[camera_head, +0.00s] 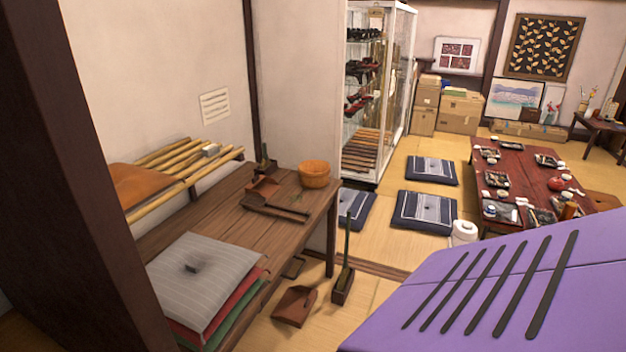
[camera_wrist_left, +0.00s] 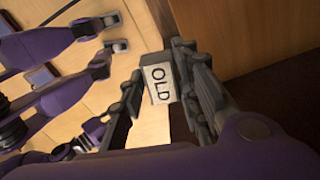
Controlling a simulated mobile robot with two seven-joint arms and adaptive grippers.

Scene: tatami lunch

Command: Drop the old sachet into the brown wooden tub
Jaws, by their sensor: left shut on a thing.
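The old sachet (camera_wrist_left: 158,84) is a small pale block with a grey top and the word OLD on its white face. In the left wrist view my left gripper (camera_wrist_left: 156,78) is shut on it, with a finger on each side. The brown wooden tub (camera_head: 314,180) is a round, light orange-brown tub standing upright at the far right corner of the wooden bench in the head view. Its inside is barely visible. My left gripper is not in the head view, so its distance from the tub cannot be told. My right gripper is not seen.
A dark post (camera_head: 85,170) stands at the left.

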